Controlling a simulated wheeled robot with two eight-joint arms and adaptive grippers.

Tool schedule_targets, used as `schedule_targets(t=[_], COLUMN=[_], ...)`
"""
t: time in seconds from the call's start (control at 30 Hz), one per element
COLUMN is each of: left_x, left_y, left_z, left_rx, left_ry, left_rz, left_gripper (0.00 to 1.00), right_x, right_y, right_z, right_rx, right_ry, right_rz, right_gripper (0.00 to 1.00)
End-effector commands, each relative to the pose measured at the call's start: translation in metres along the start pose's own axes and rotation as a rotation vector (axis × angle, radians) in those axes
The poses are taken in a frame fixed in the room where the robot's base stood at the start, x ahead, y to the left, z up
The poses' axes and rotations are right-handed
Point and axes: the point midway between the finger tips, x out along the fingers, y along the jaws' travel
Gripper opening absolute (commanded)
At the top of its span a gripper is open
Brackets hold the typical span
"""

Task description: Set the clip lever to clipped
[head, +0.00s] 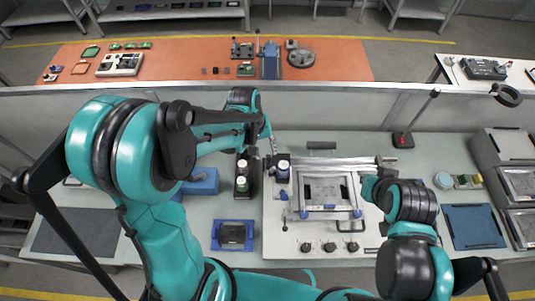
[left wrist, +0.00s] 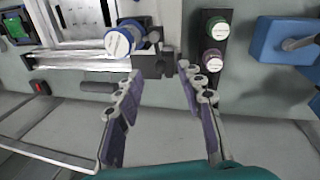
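A fixture with a silver frame (head: 325,190) and blue-tipped knobs stands on a white base plate in the head view. I cannot single out the clip lever for certain or tell its setting. A dark block (left wrist: 150,66) beside a blue-capped cylinder (left wrist: 118,40) is at the fixture's corner in the left wrist view; the cylinder also shows in the head view (head: 283,172). My left gripper (left wrist: 160,78) is open and empty, its fingertips close around the dark block's near side; contact is unclear. My right arm reaches the fixture's right side; its fingers are not clear.
Green-capped and purple-capped bottles (left wrist: 216,28) stand in a dark holder beside the left gripper. A blue box (left wrist: 284,40) is beyond it. A blue tray (head: 233,235) lies at the front left.

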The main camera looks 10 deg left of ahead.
Motion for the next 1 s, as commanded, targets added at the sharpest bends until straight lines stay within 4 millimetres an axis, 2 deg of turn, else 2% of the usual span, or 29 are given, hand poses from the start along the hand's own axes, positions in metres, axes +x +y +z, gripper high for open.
schedule_targets(t=[0.1, 0.3, 0.67, 0.7, 0.83, 1.0], left_x=[0.023, 0.049, 0.056, 0.056, 0.056, 0.056], left_y=[0.0, 0.0, 0.0, 0.0, 0.0, 0.0], left_z=[-0.001, -0.001, 0.0, 0.0, 0.0, 0.0], left_rx=[0.002, 0.003, 0.002, 0.002, 0.002, 0.005], left_ry=[0.001, 0.002, 0.002, 0.002, 0.002, 0.001], left_rz=[0.0, 0.0, 0.0, 0.0, 0.0, 0.0], left_gripper=[0.39, 0.39, 0.39, 0.33, 0.0, 0.0], right_x=[0.004, 0.006, 0.006, 0.006, 0.006, 0.007], right_y=[0.0, 0.0, 0.0, 0.0, 0.0, 0.0], right_z=[0.003, 0.004, 0.004, 0.004, 0.004, 0.005], right_rx=[0.0, 0.0, 0.0, 0.0, 0.0, 0.0], right_ry=[0.0, 0.0, 0.0, 0.0, 0.0, 0.0], right_rz=[0.0, 0.0, 0.0, 0.0, 0.0, 0.0], right_gripper=[0.0, 0.0, 0.0, 0.0, 0.0, 0.0])
